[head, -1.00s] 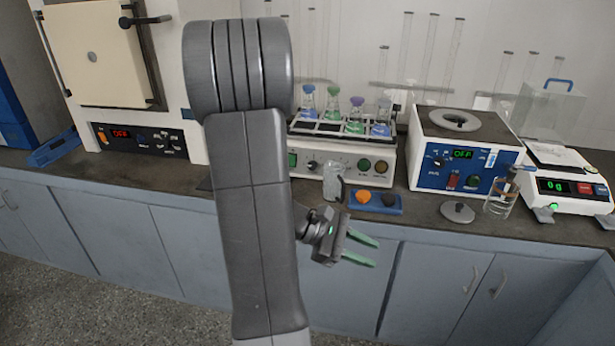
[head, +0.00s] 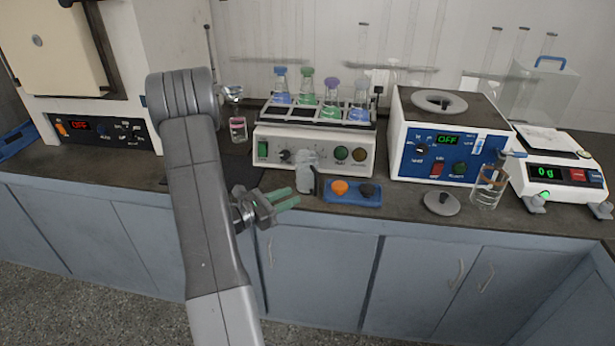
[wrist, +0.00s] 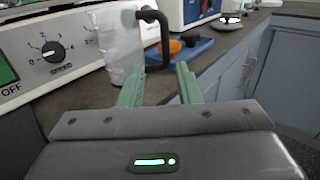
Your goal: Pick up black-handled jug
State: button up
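The black-handled jug (head: 306,172) is a clear, whitish vessel standing upright on the dark counter, in front of the shaker with the flasks. Its black handle (wrist: 154,38) shows on its right side in the wrist view, where the jug body (wrist: 120,45) is just beyond the left fingertip. My gripper (head: 291,197) has green fingers. It is open and empty, at the counter's front edge, left of and nearer than the jug in the head view. In the wrist view the gap between my fingers (wrist: 160,85) lies below the handle, with no contact visible.
The shaker (head: 313,150) stands right behind the jug. A blue tray (head: 352,197) with an orange and a dark item sits right of it. Further right are a grey lid (head: 441,203), a glass beaker (head: 487,190) and a balance (head: 556,180). A pink-liquid bottle (head: 238,129) stands left.

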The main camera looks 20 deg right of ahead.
aim_at(315, 189)
jog(key=d, duration=0.5)
jog(key=d+p, duration=0.1)
jog(key=d, duration=0.2)
jog(key=shift+w+f, duration=0.1)
jog(key=shift+w, duration=0.2)
jog(key=shift+w+d, duration=0.15)
jog(key=shift+d, duration=0.45)
jog(key=shift+c, duration=0.2)
grip_shut()
